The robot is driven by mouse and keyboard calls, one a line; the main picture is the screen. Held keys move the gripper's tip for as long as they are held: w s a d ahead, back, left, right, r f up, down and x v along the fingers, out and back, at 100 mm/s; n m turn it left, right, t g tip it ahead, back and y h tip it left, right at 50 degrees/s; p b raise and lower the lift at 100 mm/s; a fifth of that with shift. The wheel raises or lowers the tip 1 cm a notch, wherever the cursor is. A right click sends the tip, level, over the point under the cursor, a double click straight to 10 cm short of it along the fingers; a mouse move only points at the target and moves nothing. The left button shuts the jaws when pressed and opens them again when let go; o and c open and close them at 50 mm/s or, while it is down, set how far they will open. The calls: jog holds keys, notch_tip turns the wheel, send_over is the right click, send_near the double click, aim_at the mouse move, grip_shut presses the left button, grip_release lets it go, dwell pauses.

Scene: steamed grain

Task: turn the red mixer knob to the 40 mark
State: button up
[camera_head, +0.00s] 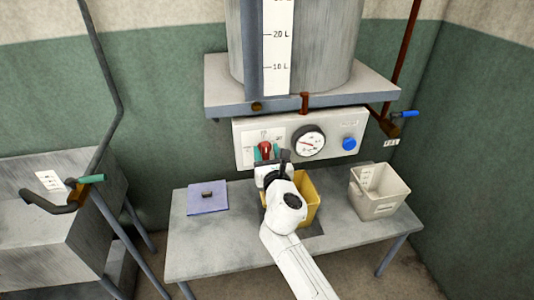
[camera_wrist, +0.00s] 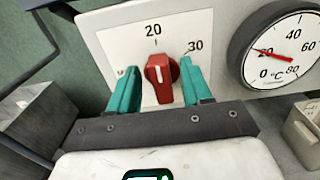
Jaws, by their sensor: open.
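The red mixer knob (camera_wrist: 163,82) sits on a white scale plate on the wall panel, and it also shows in the head view (camera_head: 265,149). Its white pointer line points up, close to the 20 mark. The 20 and 30 marks are readable in the wrist view; I cannot see a 40 mark. My gripper (camera_wrist: 161,72) is open, with one teal finger on each side of the knob. Gaps show between the fingers and the knob. The right finger covers the plate below the 30 mark. In the head view my gripper (camera_head: 265,155) is at the knob.
Right of the knob, a round temperature dial (camera_head: 308,141) has its needle near 20. A blue button (camera_head: 349,144) is further right. A tank shelf (camera_head: 350,91) overhangs the panel.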

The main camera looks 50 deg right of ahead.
grip_shut()
dwell(0.5)
jog(key=m, duration=0.1)
jog(key=m+b, duration=0.1)
jog(key=m, duration=0.2)
jog(key=shift+s+d+f+m, duration=0.15)
jog(key=shift+d+f+m, duration=0.1)
jog(key=shift+m, duration=0.15)
jog(key=shift+s+d+f+m+b, duration=0.1)
jog(key=shift+f+m+b, duration=0.25)
jog(key=shift+m+b, duration=2.15)
jog(key=shift+s+d+f+m+b, duration=0.2)
jog(key=shift+m+b, duration=0.95)
jog(key=shift+m, duration=2.7)
jog(key=shift+w+f+m+b, duration=0.1)
jog(key=shift+f+m+b, duration=0.35)
jog(key=shift+m+b, duration=2.05)
jog(key=shift+m+p, duration=0.65)
jog(key=shift+m, duration=0.1)
